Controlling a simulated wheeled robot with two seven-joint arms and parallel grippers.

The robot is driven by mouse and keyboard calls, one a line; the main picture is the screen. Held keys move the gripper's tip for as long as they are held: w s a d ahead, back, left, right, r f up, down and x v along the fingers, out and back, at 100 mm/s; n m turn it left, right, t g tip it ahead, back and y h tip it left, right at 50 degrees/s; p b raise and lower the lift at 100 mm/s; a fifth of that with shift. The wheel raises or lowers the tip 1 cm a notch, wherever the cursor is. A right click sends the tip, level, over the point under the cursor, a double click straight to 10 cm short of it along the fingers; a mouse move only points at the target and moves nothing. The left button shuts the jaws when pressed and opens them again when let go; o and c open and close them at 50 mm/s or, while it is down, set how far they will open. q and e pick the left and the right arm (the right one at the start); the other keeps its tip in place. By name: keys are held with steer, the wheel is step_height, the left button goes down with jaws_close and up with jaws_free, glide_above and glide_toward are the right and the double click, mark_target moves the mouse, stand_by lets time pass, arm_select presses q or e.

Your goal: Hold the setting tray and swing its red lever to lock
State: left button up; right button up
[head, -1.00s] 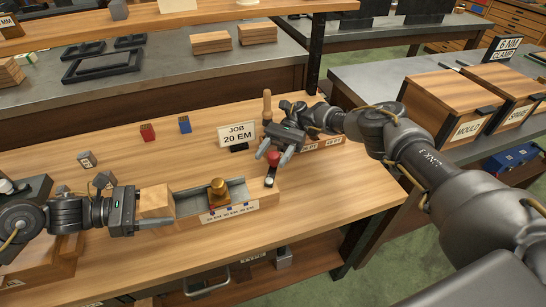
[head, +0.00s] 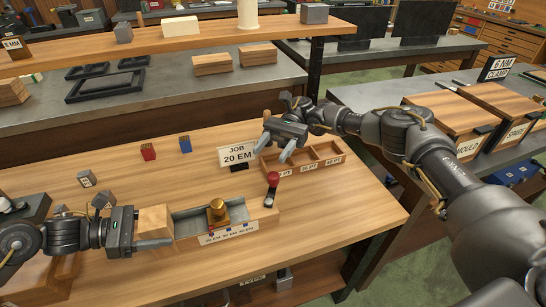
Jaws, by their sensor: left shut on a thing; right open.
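The setting tray (head: 182,228) is a wooden, grey-lined tray near the bench's front edge, with a brass piece (head: 217,211) in it and a label strip on its front. The red lever (head: 272,179) stands up at the tray's right end, its red knob on top. My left gripper (head: 150,243) is shut on the wooden block end at the tray's left. My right gripper (head: 275,150) is open and empty, above and behind the red knob, apart from it.
A wooden compartment box (head: 335,158) sits to the right, close to my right gripper. The bench right of the lever is clear.

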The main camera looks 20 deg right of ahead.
stand_by(0.3)
arm_select(q)
steer(key=o, duration=1.1)
steer(key=v, duration=1.2)
steer(key=shift+r, duration=0.1)
